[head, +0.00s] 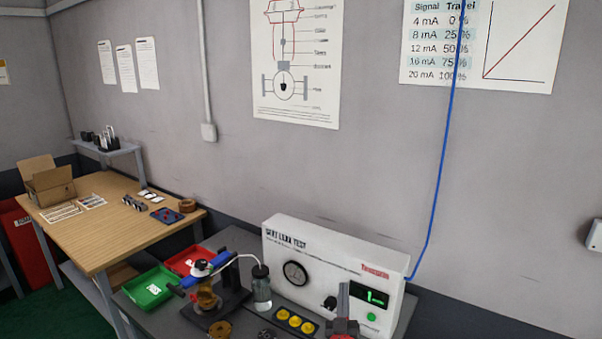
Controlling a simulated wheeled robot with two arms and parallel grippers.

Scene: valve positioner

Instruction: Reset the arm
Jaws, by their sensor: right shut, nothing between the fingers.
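My right gripper (343,288) shows at the bottom edge, right of the middle. Its grey fingers are shut, empty and pointing up in front of the white leak test box (320,262). Whether they touch the box cannot be told. The rest of my right arm is below the frame. My left gripper and left arm are not in view.
Left of the box stand a clear bottle (261,288) and a clamp fixture with blue handles (205,285). Green (150,288) and red (188,260) trays lie beyond. Yellow discs (295,320) sit before the box. A wooden table (125,230) stands at left.

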